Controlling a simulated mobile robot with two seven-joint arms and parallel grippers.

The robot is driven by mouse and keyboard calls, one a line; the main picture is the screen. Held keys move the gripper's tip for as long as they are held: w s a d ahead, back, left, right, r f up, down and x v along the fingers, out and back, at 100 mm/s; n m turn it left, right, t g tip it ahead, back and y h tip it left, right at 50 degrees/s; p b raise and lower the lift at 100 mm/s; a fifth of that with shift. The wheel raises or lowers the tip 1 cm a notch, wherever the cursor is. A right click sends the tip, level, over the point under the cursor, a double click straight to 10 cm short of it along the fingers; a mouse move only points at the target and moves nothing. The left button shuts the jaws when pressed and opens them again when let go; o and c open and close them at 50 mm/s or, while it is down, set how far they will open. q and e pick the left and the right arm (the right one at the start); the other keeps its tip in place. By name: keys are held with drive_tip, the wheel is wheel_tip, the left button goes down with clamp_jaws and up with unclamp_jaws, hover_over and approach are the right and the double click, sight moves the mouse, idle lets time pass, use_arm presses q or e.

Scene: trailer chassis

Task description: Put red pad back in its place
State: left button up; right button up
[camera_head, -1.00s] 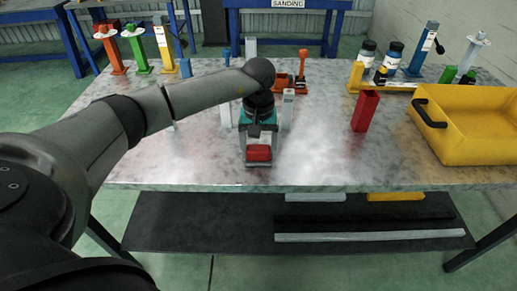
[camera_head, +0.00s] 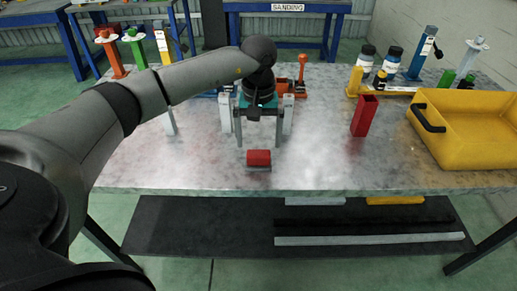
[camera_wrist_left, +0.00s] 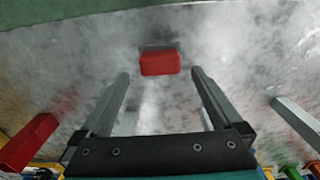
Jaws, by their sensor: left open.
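The red pad (camera_head: 258,157) lies on the metal table near its front edge, with a thin grey part along its bottom. In the left wrist view, the pad (camera_wrist_left: 160,63) lies beyond and between the fingertips, with a grey strip behind it. My left gripper (camera_head: 258,142) is open and empty, on the far side of the pad. Its two fingers point down toward the table, apart from the pad. They also show wide apart in the wrist view. My right gripper is not in view.
An open red upright box (camera_head: 364,116) stands to the right, beside a yellow bin (camera_head: 468,140). Light grey upright posts (camera_head: 288,112) stand behind the gripper. Orange parts (camera_head: 296,85) and bottles (camera_head: 392,63) stand farther back. The table around the pad is clear.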

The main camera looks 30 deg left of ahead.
sight(259, 153)
use_arm(q)
wheel_tip(259, 153, up, 6)
drive_tip(key=shift+r, duration=0.2)
